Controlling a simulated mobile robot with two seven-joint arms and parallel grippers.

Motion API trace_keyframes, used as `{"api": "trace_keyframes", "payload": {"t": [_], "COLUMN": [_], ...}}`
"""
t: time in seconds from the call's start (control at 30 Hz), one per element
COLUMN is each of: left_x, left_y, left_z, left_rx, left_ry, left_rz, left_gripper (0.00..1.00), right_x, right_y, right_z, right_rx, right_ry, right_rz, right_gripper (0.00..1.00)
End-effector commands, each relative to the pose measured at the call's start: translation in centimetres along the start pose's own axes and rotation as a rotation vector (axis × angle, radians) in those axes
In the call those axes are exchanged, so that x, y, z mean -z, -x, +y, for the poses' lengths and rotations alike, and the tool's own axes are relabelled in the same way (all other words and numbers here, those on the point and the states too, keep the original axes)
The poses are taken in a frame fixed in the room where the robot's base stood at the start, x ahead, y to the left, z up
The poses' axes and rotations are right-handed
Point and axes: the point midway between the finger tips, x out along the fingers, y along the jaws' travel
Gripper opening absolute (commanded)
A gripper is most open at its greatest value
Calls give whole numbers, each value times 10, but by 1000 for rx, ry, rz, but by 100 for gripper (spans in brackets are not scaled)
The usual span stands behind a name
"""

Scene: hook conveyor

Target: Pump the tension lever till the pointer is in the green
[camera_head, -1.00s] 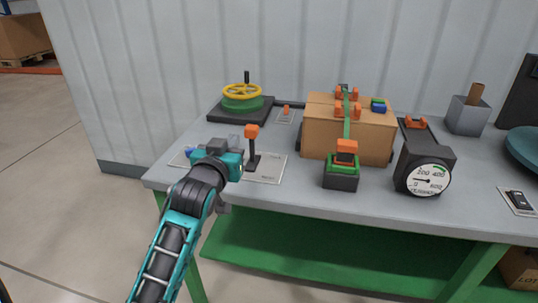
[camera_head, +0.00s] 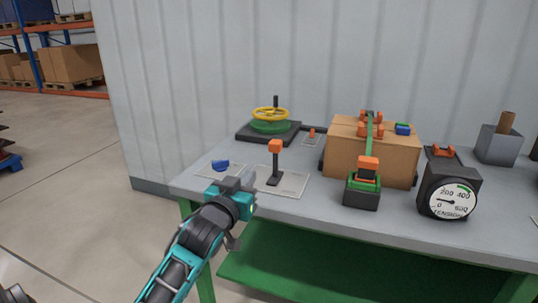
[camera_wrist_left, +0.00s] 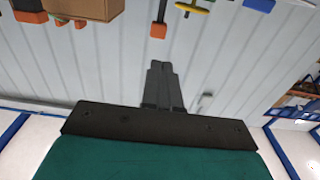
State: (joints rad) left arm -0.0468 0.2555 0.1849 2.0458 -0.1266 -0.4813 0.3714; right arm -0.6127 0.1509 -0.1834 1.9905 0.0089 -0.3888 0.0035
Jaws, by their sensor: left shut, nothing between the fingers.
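The tension lever (camera_head: 275,162) has an orange knob and stands nearly upright on a pale plate on the bench. The round white gauge (camera_head: 452,199) reads TENSION. Its dark pointer lies toward the left, low on the scale, outside the green band (camera_head: 463,188) at the upper right. My left gripper (camera_head: 246,181) is shut and empty, at the bench's front edge, left of and nearer than the lever, apart from it. In the left wrist view the lever (camera_wrist_left: 158,28) shows beyond the closed fingertips (camera_wrist_left: 160,66). My right gripper is not in view.
A cardboard box (camera_head: 345,160) with a green strap stands right of the lever, with a black-green buckle unit (camera_head: 361,194) before it. A yellow handwheel (camera_head: 270,114) is behind the lever. A blue object (camera_head: 220,164) lies left. A grey holder (camera_head: 497,145) is at right.

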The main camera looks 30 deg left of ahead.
Motion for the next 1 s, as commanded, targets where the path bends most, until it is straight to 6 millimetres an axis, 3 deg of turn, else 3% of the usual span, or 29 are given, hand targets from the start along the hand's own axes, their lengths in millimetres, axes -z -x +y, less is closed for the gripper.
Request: {"api": "trace_keyframes", "payload": {"t": [0.27,0.7,1.0], "left_x": [1,0,0], "left_y": [-28,-108,-136], "left_z": [0,0,0], "left_rx": [0,0,-1], "left_ry": [0,0,0], "left_rz": [2,2,0], "left_gripper": [0,0,0], "right_x": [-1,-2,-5], "right_y": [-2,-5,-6], "right_z": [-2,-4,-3], "right_rx": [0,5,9], "right_ry": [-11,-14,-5], "right_rz": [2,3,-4], "right_gripper": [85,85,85]}}
